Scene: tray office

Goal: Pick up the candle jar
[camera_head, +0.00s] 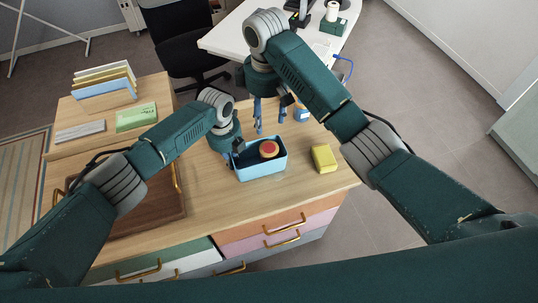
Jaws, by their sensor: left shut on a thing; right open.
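A round thing with a red top and a tan rim (268,149), perhaps the candle jar, sits inside a light blue open bin (262,173) on the wooden desk. A small blue jar-like thing (301,113) with a pale band stands behind the bin to the right; which of the two is the candle jar is unclear. My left gripper (237,160) is at the bin's left wall and appears shut on the bin there, with its fingertips partly hidden. My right gripper (258,128) is open and empty, with its blue fingers pointing down behind the bin.
A yellow block (323,158) lies right of the bin. A brown wooden tray (140,215) is at the left under my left arm. A file rack (104,84), a green box (136,117) and a grey block (80,132) are at the back left. The front desk surface is clear.

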